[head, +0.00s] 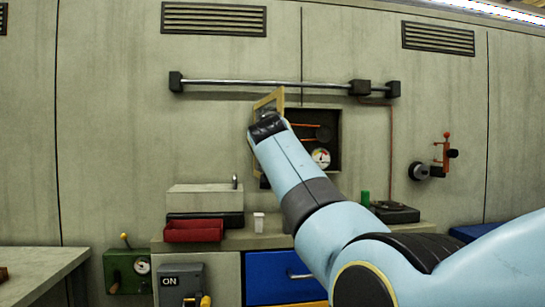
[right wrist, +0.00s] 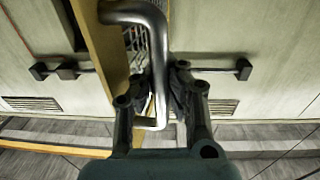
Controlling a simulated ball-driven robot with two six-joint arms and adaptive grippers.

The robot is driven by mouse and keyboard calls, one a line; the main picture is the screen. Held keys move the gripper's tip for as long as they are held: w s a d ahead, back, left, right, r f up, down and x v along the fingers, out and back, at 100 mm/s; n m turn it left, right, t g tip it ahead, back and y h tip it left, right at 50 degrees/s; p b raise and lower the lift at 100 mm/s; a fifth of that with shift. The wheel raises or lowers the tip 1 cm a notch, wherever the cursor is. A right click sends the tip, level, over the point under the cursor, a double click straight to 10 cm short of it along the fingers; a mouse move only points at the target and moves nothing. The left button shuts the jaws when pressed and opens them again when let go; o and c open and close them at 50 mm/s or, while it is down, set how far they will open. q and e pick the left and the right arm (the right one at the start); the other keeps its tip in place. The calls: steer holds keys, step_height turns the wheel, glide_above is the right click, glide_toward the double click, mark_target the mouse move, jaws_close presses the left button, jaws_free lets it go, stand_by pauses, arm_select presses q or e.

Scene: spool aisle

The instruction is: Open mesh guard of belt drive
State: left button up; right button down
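The mesh guard (head: 270,103) is a yellow-framed door on the wall box of the belt drive (head: 335,120). It stands swung out at the box's left side, and orange belts and a round gauge show inside. In the right wrist view the guard's yellow frame (right wrist: 103,45) and part of its mesh are close up. A grey metal handle (right wrist: 158,45) on it runs between the fingers of my right gripper (right wrist: 160,88), which appear closed around it. In the head view my right arm hides part of the guard and the handle. My left gripper is not in view.
A metal rail (head: 270,83) runs above the box. Below are a counter with a red tray (head: 194,230), a white cup (head: 259,222) and a blue drawer (head: 275,277). A red-handled valve (head: 440,155) sticks out at right.

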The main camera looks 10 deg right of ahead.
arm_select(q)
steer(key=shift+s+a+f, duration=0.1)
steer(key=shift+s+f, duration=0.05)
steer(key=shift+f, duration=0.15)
arm_select(e)
steer(key=shift+a+f, duration=0.2)
steer(key=shift+f, duration=0.5)
steer(key=c, duration=1.9)
jaws_free()
steer(key=shift+s+r, duration=0.15)
steer(key=shift+s, duration=0.05)
steer(key=o, duration=0.3)
steer(key=shift+s+r, duration=0.3)
steer(key=shift+r, duration=0.1)
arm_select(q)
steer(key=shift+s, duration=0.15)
arm_select(e)
steer(key=shift+o, duration=0.2)
steer(key=shift+w, duration=0.25)
